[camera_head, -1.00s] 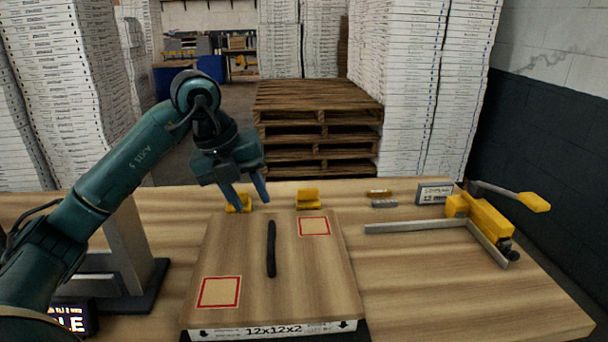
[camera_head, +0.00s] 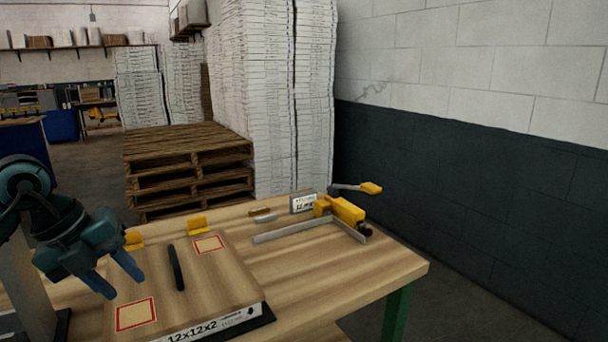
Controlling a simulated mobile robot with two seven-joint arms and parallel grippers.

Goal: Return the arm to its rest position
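My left arm comes in from the left edge, and its gripper (camera_head: 117,281) hangs above the left side of a flat cardboard box (camera_head: 222,271) on the table. Its two blue fingers are apart with nothing between them. The box is marked 12x12x2 on its front edge. A black strip handle and two red-bordered labels are on its top. My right arm and gripper are not in view.
The wooden table (camera_head: 355,264) holds a yellow clamp tool (camera_head: 341,209) with metal rails, a small sign (camera_head: 303,202) and yellow stops (camera_head: 197,225). Wooden pallets (camera_head: 187,170) and white box stacks (camera_head: 268,90) stand behind. A dark wall (camera_head: 450,165) is at right.

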